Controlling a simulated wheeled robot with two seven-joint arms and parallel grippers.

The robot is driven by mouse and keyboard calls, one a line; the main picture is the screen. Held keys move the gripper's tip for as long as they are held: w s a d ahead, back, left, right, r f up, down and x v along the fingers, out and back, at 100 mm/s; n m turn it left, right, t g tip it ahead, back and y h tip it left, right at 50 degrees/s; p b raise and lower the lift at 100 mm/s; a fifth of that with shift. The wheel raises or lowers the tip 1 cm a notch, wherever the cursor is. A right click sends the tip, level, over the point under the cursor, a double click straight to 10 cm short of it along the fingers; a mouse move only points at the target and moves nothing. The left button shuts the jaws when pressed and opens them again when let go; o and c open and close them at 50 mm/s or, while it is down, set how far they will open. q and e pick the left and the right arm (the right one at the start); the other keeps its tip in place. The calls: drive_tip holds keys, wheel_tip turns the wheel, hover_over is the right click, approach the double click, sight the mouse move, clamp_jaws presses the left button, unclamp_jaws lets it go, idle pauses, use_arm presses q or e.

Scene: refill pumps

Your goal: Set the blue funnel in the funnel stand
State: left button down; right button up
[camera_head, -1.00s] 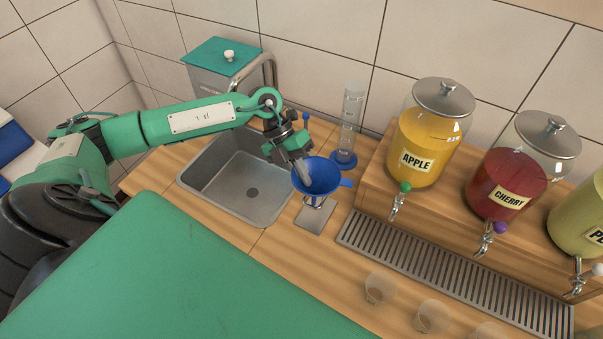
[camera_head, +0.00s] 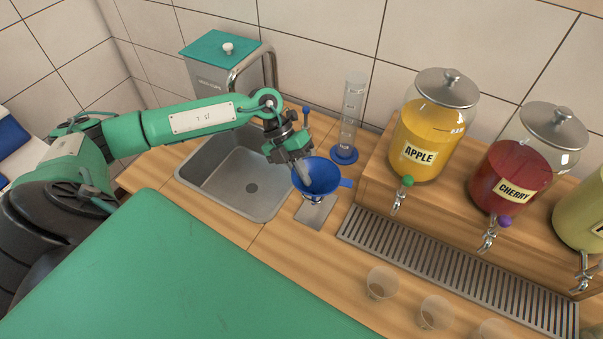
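The blue funnel (camera_head: 323,178) is upright, mouth up, just right of the sink. My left gripper (camera_head: 304,174) comes in from the upper left and is shut on the left side of its rim. The funnel is directly above the funnel stand, whose flat metal base (camera_head: 316,214) shows on the counter. The funnel hides the top of the stand, so I cannot tell whether it rests in it or hovers just above. My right gripper is not in view.
A clear measuring cylinder with a blue foot (camera_head: 344,155) stands close behind the funnel. The sink (camera_head: 215,190) is to the left. The drip grille (camera_head: 440,262) and the apple dispenser (camera_head: 428,135) are to the right. Clear cups (camera_head: 381,284) stand in front.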

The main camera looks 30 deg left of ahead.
use_arm(q)
drive_tip(key=shift+f, duration=0.5)
drive_tip(key=c, duration=1.6)
unclamp_jaws()
drive_tip(key=shift+o, duration=0.2)
drive_tip(key=shift+a+r+b, duration=0.1)
drive_tip(key=shift+b, duration=0.25)
drive_tip(key=shift+w+a+r, duration=0.1)
drive_tip(key=shift+a+r, duration=0.1)
drive_tip(key=b+v, duration=0.4)
drive_tip(key=v, duration=0.9)
drive_tip(key=shift+b, duration=0.3)
